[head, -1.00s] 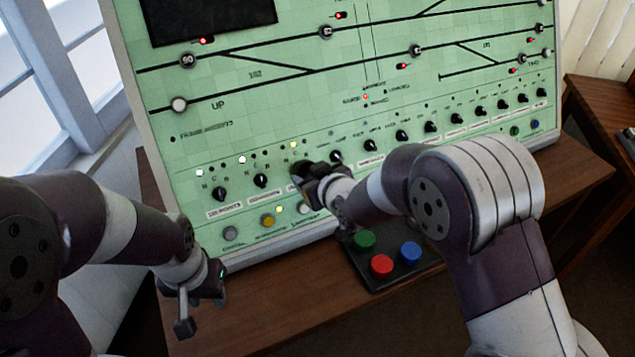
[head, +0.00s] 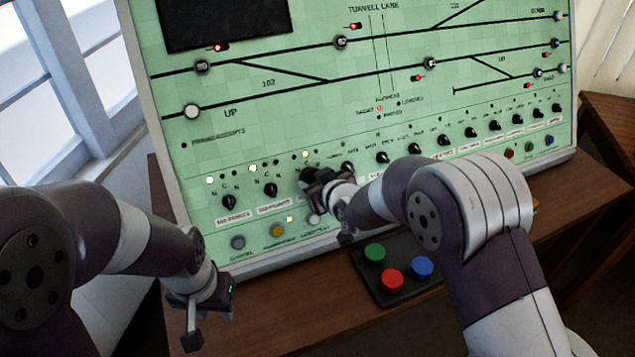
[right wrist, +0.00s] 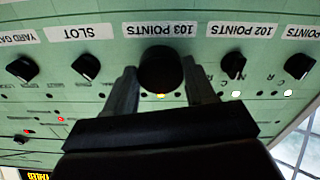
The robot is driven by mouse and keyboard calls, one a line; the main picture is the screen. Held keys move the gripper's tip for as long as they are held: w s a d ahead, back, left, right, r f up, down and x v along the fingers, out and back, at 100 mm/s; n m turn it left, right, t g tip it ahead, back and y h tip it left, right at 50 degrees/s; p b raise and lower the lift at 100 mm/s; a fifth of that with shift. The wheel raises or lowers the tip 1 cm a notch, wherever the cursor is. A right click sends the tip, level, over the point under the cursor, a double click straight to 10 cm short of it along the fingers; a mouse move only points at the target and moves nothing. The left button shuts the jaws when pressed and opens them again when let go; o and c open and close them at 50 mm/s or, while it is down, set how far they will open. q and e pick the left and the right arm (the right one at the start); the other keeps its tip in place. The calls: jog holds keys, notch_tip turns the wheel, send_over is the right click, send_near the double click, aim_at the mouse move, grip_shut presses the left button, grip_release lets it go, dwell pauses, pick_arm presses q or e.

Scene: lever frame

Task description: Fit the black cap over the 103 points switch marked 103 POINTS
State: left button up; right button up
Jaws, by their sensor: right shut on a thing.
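The black cap (right wrist: 160,69) is a round dark cylinder in the right wrist view, held between the fingers of my right gripper (right wrist: 160,85). It sits directly beside the 103 POINTS label (right wrist: 160,29), in line with the neighbouring switches. The 103 points switch itself is hidden by the cap; I cannot tell how far the cap is over it. In the head view my right gripper (head: 312,182) is at the panel face, right of two bare black switches. My left gripper (head: 192,318) hangs low at the panel's left front corner, away from the switches; its finger gap is unclear.
The green panel (head: 290,115) leans back on the wooden table (head: 290,310). The 102 POINTS switch (right wrist: 233,65) and the SLOT switch (right wrist: 87,66) flank the cap closely. A black box with green, red and blue buttons (head: 393,281) lies in front, below my right forearm.

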jog(key=shift+f, duration=0.15)
jog(key=o, duration=1.4)
jog(key=p+v, duration=0.2)
jog(key=v, duration=0.6)
jog(key=shift+p, duration=0.3)
